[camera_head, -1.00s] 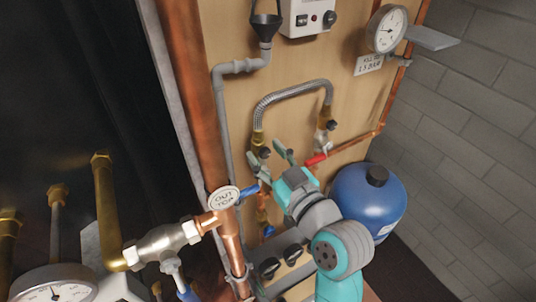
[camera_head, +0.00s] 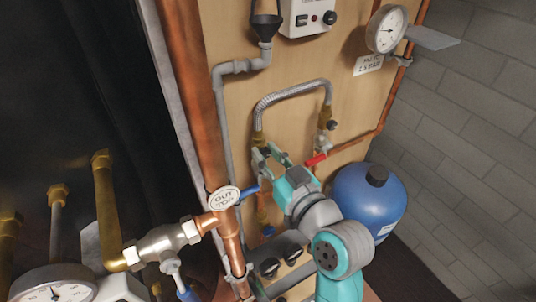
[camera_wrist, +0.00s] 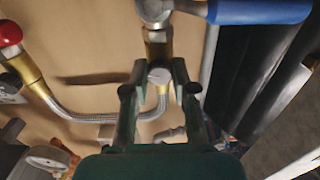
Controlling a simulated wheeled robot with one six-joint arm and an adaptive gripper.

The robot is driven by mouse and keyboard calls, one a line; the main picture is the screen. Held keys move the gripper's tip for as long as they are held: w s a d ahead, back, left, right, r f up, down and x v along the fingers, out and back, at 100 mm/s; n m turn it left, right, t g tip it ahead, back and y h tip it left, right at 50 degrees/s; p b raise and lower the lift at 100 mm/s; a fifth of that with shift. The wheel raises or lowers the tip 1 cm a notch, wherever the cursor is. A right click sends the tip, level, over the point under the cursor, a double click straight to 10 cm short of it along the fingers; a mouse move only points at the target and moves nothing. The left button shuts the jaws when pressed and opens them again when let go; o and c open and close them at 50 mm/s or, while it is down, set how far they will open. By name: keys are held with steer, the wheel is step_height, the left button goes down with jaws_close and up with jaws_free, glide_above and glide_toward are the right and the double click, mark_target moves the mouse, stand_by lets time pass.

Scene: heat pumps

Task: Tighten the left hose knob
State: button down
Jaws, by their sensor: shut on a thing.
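The braided hose (camera_head: 290,89) arches between two brass fittings on the wooden panel. The left hose knob (camera_wrist: 160,76) is a small grey round cap in the wrist view, between my fingertips and in front of a brass fitting (camera_wrist: 159,48). In the head view my fingers hide this knob. My gripper (camera_head: 270,156) is at the lower left end of the hose, its fingers shut on the knob; it also shows in the wrist view (camera_wrist: 159,80). The right hose knob (camera_head: 332,125) is dark and stands apart from my gripper.
A red lever (camera_head: 316,160) is just right of my gripper, and a blue lever (camera_head: 249,193) is to its lower left. A blue tank (camera_head: 368,200) stands to the right. A thick copper pipe (camera_head: 196,110) runs along the panel's left edge.

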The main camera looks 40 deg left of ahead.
steer(key=c, duration=0.9)
jaws_free()
steer(key=shift+c, duration=0.2)
steer(key=v, duration=1.2)
steer(key=shift+a, duration=0.1)
